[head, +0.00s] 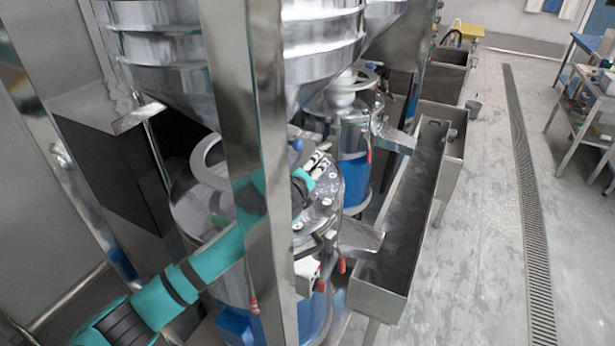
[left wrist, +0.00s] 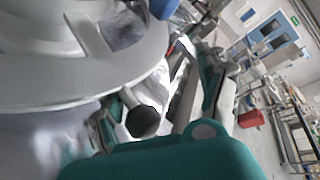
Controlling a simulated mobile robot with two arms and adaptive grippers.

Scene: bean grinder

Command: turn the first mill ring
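The first mill (head: 335,185) is a shiny steel drum with a blue lower part, partly hidden by a steel post. Its pale grey ring (head: 203,165) sits on top, left of the post and partly hidden by it. In the left wrist view the ring (left wrist: 150,62) is large and close at the upper left. My teal left arm passes behind the post. My left gripper (head: 318,164) is above the mill lid, to the right of the ring, with its pale fingers apart and nothing seen between them. My right gripper is in neither view.
The steel post (head: 250,130) stands in front of the mill. Steel hoppers (head: 320,45) hang above. A second mill (head: 352,140) with its own ring (head: 353,80) stands behind.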

